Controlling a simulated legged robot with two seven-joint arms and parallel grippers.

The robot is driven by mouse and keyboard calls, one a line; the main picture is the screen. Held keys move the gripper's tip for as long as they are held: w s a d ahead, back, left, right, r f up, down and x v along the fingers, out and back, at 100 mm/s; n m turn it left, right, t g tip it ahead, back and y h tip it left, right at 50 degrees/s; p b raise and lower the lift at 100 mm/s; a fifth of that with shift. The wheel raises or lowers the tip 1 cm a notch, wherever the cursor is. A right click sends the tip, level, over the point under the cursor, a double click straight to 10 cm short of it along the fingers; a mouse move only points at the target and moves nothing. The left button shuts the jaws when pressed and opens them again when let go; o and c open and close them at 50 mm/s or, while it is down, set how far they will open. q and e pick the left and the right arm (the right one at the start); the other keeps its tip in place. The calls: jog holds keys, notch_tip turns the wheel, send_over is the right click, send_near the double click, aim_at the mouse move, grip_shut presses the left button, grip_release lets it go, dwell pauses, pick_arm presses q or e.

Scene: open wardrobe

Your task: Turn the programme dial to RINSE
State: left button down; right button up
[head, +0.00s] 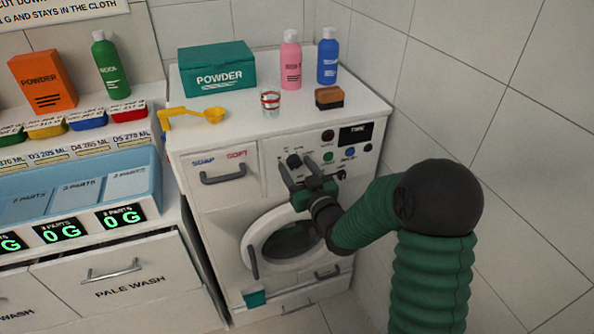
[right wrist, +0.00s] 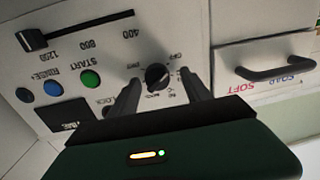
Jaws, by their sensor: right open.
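The programme dial (head: 293,160) is a small black round knob on the white washing machine's front panel. It also shows in the right wrist view (right wrist: 157,77), where the picture is turned over. Small labels ring the dial, too blurred to read surely, so I cannot tell which one it points to. My right gripper (head: 298,165) is open in front of the panel. In the right wrist view its two dark fingers (right wrist: 161,80) stand on either side of the dial, with gaps visible. I cannot tell how deep the fingertips reach. My left gripper is not in view.
A slider (right wrist: 32,39), a green button (right wrist: 91,80) and blue buttons share the panel. The drawer handle (head: 223,176) is left of the dial. A teal powder box (head: 216,68), bottles and a yellow scoop (head: 192,115) stand on top. A tiled wall closes the right side.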

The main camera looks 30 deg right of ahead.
jog(key=shift+d, duration=0.15)
jog(key=shift+c, duration=0.3)
jog(key=shift+d+f, duration=0.1)
jog(key=shift+d, duration=0.1)
jog(key=c, duration=0.5)
jog(key=shift+w+a, duration=0.1)
jog(key=shift+a, duration=0.1)
grip_shut()
